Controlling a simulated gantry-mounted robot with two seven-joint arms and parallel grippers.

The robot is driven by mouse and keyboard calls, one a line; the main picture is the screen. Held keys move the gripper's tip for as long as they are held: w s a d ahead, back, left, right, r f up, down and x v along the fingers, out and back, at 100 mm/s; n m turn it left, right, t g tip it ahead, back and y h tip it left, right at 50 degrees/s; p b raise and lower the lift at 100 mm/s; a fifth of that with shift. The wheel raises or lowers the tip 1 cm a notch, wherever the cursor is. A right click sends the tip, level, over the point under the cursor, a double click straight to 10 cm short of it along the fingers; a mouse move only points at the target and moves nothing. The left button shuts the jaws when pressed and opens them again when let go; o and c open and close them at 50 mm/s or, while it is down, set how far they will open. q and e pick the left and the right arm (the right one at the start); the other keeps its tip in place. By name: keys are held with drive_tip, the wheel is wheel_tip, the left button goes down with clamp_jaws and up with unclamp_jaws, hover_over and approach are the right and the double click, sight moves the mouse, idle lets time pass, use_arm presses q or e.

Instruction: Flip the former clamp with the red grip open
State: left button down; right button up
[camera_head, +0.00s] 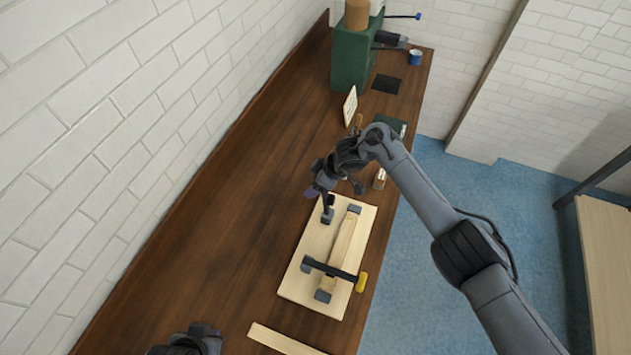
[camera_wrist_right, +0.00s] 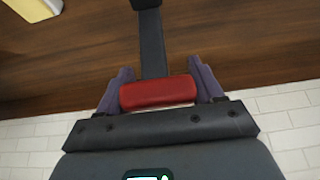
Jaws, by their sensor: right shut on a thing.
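The former clamp with the red grip has a dark lever (camera_head: 326,207) at the far end of the pale wooden former board (camera_head: 300,278). Its red grip (camera_wrist_right: 158,92) shows in the right wrist view, between the two purple fingers of my right gripper (camera_wrist_right: 161,84), which is shut on it. The dark lever (camera_wrist_right: 152,45) runs away from the grip there. In the head view my right gripper (camera_head: 318,190) hides the grip, and the lever rises from the clamp's base toward it, off the wooden strip (camera_head: 343,246). My left gripper (camera_head: 190,345) is partly visible at the bottom edge, its fingers unclear.
A second clamp with a yellow grip (camera_head: 361,282) lies across the strip at the board's near end. A loose wooden strip (camera_head: 282,340) lies nearer on the brown bench (camera_head: 200,245). A small bottle (camera_head: 379,179) and a green box (camera_head: 350,62) stand farther back.

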drive_tip(key=shift+s+d+f, duration=0.1)
drive_tip(key=shift+d+f, duration=0.2)
drive_tip(key=shift+f, duration=0.2)
drive_tip(key=o, duration=1.4)
drive_tip(key=shift+r, duration=0.1)
drive_tip(key=shift+o, duration=0.2)
wheel_tip(320, 180, up, 10)
hover_over(332, 198)
drive_tip(key=shift+d, duration=0.1)
drive_tip(key=shift+c, duration=0.4)
